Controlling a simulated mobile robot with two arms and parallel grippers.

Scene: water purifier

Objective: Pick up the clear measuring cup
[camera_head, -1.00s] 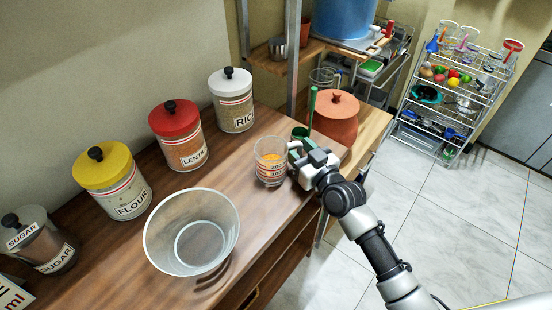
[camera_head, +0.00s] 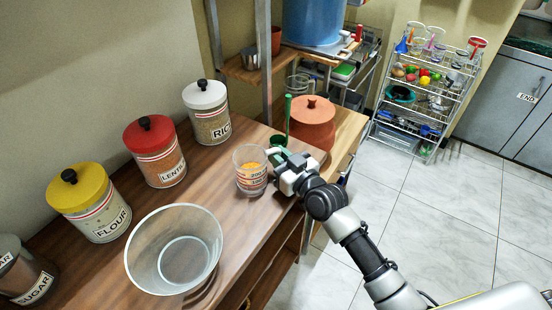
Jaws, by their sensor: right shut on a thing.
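The clear measuring cup (camera_head: 251,176) stands upright near the right edge of the wooden counter, with red markings on its side and something orange inside. My right gripper (camera_head: 279,168) is at the cup's right side, where its handle is, and is shut on it. The gripper hides the handle. I cannot tell whether the cup's base is off the counter. My left gripper is not in view.
A clear bowl (camera_head: 145,250) stands front left of the cup. Flour (camera_head: 95,210), lentil (camera_head: 158,160) and rice (camera_head: 208,120) jars line the wall. A green-handled ladle (camera_head: 288,112) and a terracotta pot (camera_head: 312,130) stand close behind the gripper.

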